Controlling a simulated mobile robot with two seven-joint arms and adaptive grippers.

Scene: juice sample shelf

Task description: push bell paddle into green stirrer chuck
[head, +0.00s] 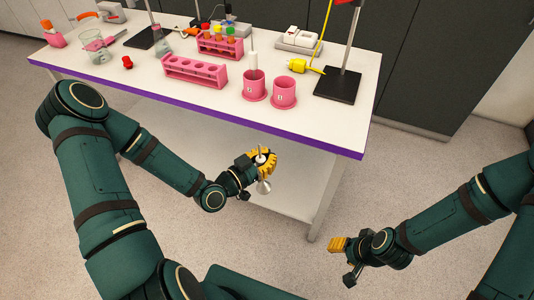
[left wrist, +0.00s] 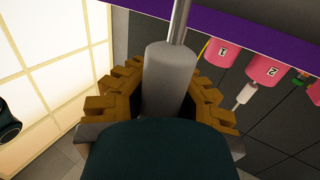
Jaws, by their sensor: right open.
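The bell paddle (head: 264,187) is in my left gripper (head: 262,160), in front of the table; its metal bell hangs below the yellow fingers in the head view. In the left wrist view my left gripper (left wrist: 165,95) is shut around the paddle's thick grey part (left wrist: 168,80), with a thin metal shaft (left wrist: 181,22) running on from it. My right gripper (head: 340,245) is open and empty, low at the right, away from the table. I cannot make out the green stirrer chuck with certainty in either view.
The white table (head: 200,97) has a purple front edge. Two pink cups (head: 255,92) (head: 284,98) stand near that edge, with a white-handled tool (head: 253,60) in the left one. Behind are a pink rack (head: 195,75), a stand base (head: 338,86) and a yellow plug (head: 297,64). The floor in front is clear.

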